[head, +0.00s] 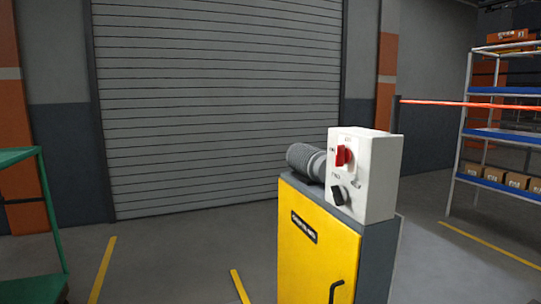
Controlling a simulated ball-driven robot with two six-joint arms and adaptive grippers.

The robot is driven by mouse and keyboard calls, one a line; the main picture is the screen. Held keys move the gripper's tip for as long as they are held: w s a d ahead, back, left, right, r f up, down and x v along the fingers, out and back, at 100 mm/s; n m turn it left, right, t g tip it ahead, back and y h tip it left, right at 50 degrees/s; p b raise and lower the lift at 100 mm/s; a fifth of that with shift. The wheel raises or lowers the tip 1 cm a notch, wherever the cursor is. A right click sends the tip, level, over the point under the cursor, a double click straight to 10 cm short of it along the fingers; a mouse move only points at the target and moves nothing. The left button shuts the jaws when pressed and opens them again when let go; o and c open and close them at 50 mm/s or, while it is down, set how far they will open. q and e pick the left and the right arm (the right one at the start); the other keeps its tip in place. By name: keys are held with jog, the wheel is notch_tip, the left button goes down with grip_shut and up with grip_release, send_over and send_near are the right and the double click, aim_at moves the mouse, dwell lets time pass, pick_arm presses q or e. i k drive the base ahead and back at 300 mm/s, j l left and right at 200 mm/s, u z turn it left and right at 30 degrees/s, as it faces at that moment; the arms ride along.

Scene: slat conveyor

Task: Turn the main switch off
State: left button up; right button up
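A white control box (378,178) sits on top of a yellow and grey cabinet (318,252) right of the middle in the head view. A red rotary switch (344,156) is on the upper part of the box's front face, with its handle roughly upright. Small lettering around it is too small to read. A black knob (339,195) is below it, turned at a slant. Neither of my grippers shows in the head view.
A grey ribbed cylinder (306,161) lies beside the box. A green frame (48,215) stands at the left edge. A shelf rack (493,135) with boxes stands at the right. A red bar (460,103) runs behind the cabinet. Floor left of the cabinet is clear.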

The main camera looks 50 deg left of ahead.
aim_at(343, 154)
jog(key=u, duration=1.05)
jog(key=z, duration=0.55)
jog(key=i+j+z, duration=0.15)
jog(key=j+z, duration=0.25)
jog(key=i+j+z, duration=0.1)
jog(key=j+z, duration=0.15)
jog(key=z, duration=0.15)
jog(key=j+z, duration=0.4)
jog(key=l, duration=0.05)
